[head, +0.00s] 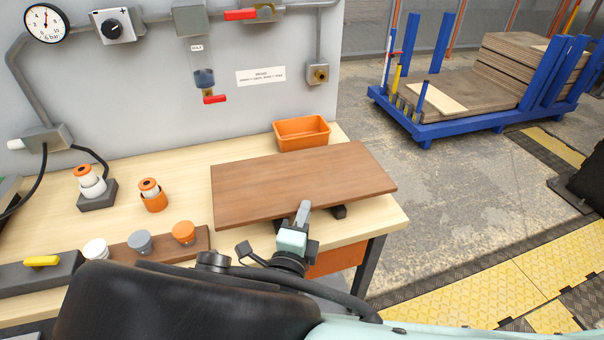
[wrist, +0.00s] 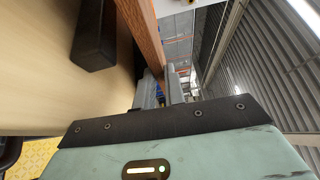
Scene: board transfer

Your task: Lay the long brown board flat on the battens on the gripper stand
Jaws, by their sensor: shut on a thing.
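The long brown board (head: 290,180) lies about level over the right part of the workbench. My gripper (head: 304,208) is shut on its front edge, near the middle. In the wrist view the board (wrist: 147,32) runs edge-on between the fingers of my gripper (wrist: 162,88). The end of a dark batten (head: 339,212) shows under the front edge, right of my gripper. A dark batten (wrist: 94,35) also shows in the wrist view, below the board. Most of the battens is hidden, and I cannot tell whether the board touches them. I cannot make out a separate gripper stand.
An orange bin (head: 301,133) stands just behind the board. Orange-and-white parts (head: 152,196) stand to its left, and a wooden strip with several caps (head: 160,243) lies front left. A grey panel rises behind the bench. A blue cart (head: 450,122) with stacked boards stands back right.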

